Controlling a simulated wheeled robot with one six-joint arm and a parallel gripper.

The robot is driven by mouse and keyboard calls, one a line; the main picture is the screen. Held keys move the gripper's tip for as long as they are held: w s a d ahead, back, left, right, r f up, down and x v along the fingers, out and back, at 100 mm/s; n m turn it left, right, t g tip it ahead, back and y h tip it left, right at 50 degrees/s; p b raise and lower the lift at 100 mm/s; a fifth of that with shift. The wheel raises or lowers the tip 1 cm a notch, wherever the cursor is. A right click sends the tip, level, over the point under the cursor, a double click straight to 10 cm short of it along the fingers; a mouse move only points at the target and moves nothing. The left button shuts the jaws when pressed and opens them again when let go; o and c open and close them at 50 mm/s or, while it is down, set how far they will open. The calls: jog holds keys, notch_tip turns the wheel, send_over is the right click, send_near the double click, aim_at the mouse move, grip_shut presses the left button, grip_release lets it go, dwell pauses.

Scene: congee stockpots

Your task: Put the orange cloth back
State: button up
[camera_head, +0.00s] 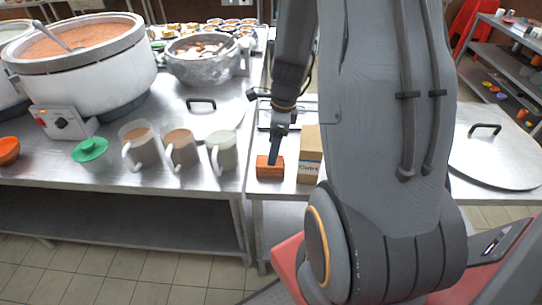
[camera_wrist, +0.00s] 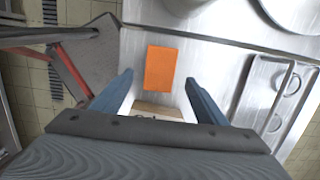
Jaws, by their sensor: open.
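The orange cloth (camera_head: 270,168), a small folded block, lies on the steel counter near its front edge. In the wrist view it is a flat orange rectangle (camera_wrist: 161,67) ahead of my fingertips, roughly centred between them. My gripper (camera_head: 274,158) points down at the cloth, and one finger overlaps it in the head view. In the wrist view my gripper (camera_wrist: 159,78) is open, its two blue fingers wide apart with nothing held. I cannot tell whether a finger touches the cloth.
A cardboard box (camera_head: 310,143) stands right beside the cloth and shows between my fingers in the wrist view. A round lid (camera_head: 497,150) lies right.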

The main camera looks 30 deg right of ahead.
notch_tip(320, 180, up, 5)
jog(key=s+a+r+n, duration=0.3)
jog(key=a+n, duration=0.4)
jog(key=n, duration=0.5)
jog(key=s+a+r+n+h, duration=0.1)
jog(key=s+a+r+n, duration=0.2)
jog(key=n, duration=0.9)
jog(key=s+a, duration=0.1)
jog(key=a, duration=0.2)
jog(key=shift+a+n+t+b, duration=0.3)
jog(key=shift+a+n+t, duration=0.05)
jog(key=shift+n+t, duration=0.05)
jog(key=shift+f+b, duration=1.4)
jog(key=shift+f, duration=0.1)
